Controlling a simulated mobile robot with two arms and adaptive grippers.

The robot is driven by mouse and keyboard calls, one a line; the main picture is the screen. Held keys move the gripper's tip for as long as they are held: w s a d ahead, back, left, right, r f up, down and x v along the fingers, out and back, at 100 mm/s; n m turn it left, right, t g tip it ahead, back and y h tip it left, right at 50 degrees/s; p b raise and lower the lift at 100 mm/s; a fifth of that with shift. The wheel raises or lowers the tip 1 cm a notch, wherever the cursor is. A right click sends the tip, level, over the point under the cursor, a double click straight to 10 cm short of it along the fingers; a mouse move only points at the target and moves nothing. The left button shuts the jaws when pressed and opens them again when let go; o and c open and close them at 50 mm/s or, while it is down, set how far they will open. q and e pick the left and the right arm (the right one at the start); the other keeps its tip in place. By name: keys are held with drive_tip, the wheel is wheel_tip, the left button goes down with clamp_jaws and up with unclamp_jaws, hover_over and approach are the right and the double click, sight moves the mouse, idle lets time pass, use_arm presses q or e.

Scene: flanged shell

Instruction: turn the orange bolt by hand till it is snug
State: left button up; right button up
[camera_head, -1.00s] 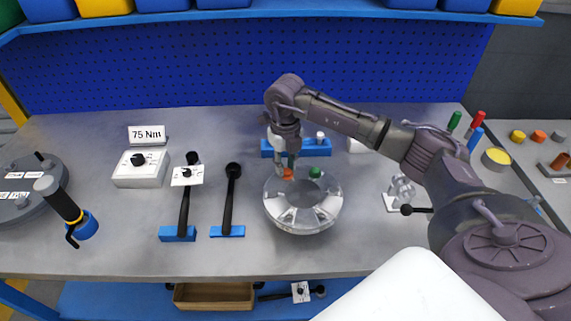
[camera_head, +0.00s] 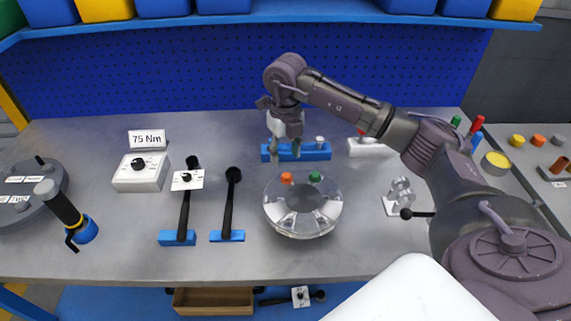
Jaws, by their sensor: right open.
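The orange bolt (camera_head: 286,178) stands in the rear left of the rim of the clear flanged shell (camera_head: 303,222). A green bolt (camera_head: 315,177) stands beside it to the right. My right gripper (camera_head: 285,153) hangs above and behind the orange bolt, pointing down. It is open and apart from the bolt, with nothing seen between its fingers. How deep the bolt sits in the flange is too small to tell. My left gripper is not in view.
A blue holder (camera_head: 318,151) and a white holder (camera_head: 370,149) stand behind the shell. Two black-handled wrenches (camera_head: 230,205) lie to its left, with a white dial box (camera_head: 142,172) and a 75 Nm sign (camera_head: 147,138) beyond. A clear fixture (camera_head: 399,192) stands to the right.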

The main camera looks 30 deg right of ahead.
sight(286, 174)
wheel_tip(286, 174, up, 7)
drive_tip(key=shift+f, duration=0.15)
idle(0.6)
